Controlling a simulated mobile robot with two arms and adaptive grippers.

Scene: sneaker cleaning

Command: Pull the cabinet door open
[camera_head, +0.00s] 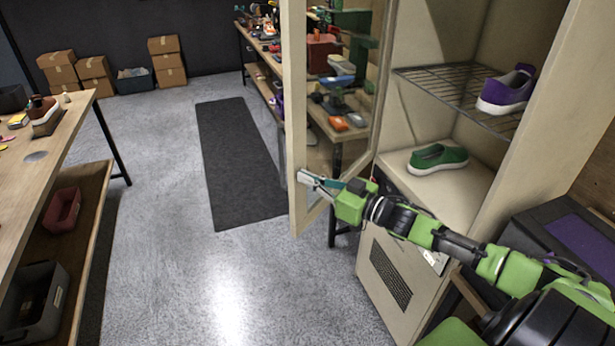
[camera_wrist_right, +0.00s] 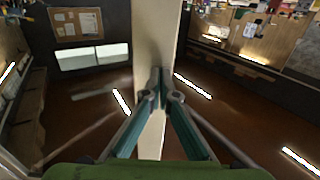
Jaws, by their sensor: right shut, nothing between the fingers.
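The cabinet door (camera_head: 297,110), a pale frame around a glass pane, stands swung well out from the cream cabinet (camera_head: 420,262). My right gripper (camera_head: 312,180) is at the door frame's lower free-edge corner, on the cabinet's side of the door. Its teal fingers are closed together with nothing between them. In the right wrist view the fingertips (camera_wrist_right: 160,86) meet in front of the pale door frame (camera_wrist_right: 155,40); whether they touch it I cannot tell. A small pale metal piece shows by the fingertips, perhaps the handle. My left gripper is out of view.
Inside the cabinet, a purple shoe (camera_head: 507,90) sits on a wire shelf (camera_head: 440,84) and a green shoe (camera_head: 438,159) lies below. A wooden workbench (camera_head: 60,140) stands left. The floor around the dark mat (camera_head: 238,160) is clear. Boxes (camera_head: 95,75) stand at the back.

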